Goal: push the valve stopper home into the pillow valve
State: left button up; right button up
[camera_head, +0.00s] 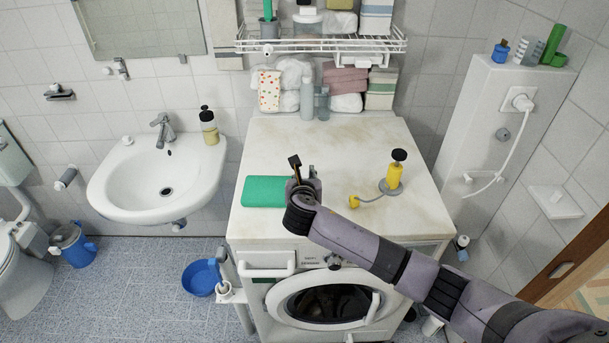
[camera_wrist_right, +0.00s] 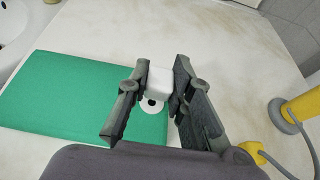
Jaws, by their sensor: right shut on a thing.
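The green pillow (camera_head: 262,191) lies flat on top of the washing machine; it also shows in the right wrist view (camera_wrist_right: 70,95). The pillow valve (camera_wrist_right: 152,106) is a white ring with a dark hole near the pillow's right edge. My right gripper (camera_head: 300,178) is over that edge, pointing down. In the right wrist view its fingers (camera_wrist_right: 161,84) are shut on a small white block, the valve stopper (camera_wrist_right: 159,80). The stopper appears right by the valve hole, and the hole still shows dark. In the head view my gripper hides stopper and valve. My left gripper is not in view.
A yellow hand pump (camera_head: 395,176) with a black knob stands on a grey base to the right, its hose ending in a yellow fitting (camera_head: 354,201). A rack (camera_head: 320,45) with towels hangs behind.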

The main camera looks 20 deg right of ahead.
jog(key=shift+f, duration=0.8)
jog(key=shift+f+b, duration=0.2)
jog(key=shift+b, duration=0.15)
